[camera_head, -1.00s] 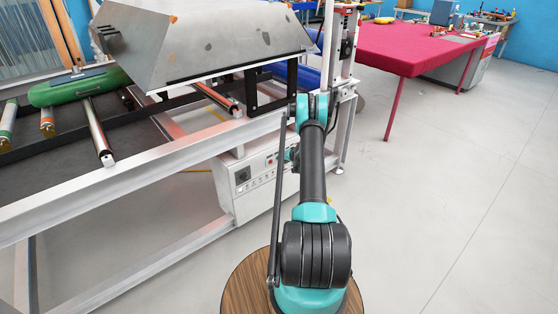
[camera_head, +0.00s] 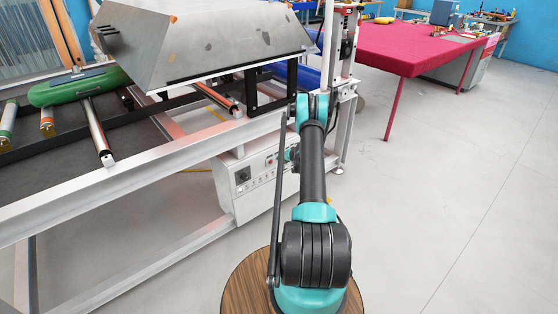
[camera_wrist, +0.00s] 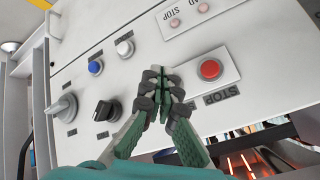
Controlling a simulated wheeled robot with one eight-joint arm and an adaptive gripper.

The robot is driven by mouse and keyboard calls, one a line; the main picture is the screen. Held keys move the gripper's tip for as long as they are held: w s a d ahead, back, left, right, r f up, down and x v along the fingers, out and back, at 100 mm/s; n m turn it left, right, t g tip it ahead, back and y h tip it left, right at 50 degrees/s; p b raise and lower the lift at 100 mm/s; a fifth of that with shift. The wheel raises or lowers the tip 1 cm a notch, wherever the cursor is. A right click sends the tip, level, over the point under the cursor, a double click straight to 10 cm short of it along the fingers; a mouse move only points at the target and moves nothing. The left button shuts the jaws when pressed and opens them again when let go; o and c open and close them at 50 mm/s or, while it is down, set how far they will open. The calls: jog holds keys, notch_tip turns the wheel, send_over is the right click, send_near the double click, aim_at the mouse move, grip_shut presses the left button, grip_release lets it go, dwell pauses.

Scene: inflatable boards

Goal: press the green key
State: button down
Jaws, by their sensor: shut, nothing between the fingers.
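The control panel (camera_wrist: 95,30) fills much of the wrist view, tilted in the picture. My gripper (camera_wrist: 161,73) is shut and empty, its dark fingertips over the panel between a white button (camera_wrist: 124,48) and the red STOP button (camera_wrist: 210,69). No green key shows clearly. A small green patch lies at the fingertips; I cannot tell whether it is the key or part of the green fingers. The fingertips cover that part of the panel, and contact cannot be made out. In the head view the panel (camera_head: 241,186) is on the white cabinet, and my arm hides the gripper.
A blue button (camera_wrist: 95,67), a grey rotary knob (camera_wrist: 65,105) and a black knob (camera_wrist: 105,110) are left of my fingers. A silver machine frame (camera_head: 150,175) with rollers stands above the cabinet. A red-covered table (camera_head: 405,50) is behind right. The floor at right is clear.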

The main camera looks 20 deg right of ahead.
jog(key=shift+w, duration=0.2)
jog(key=shift+w+a, duration=0.15)
jog(key=shift+w, duration=0.1)
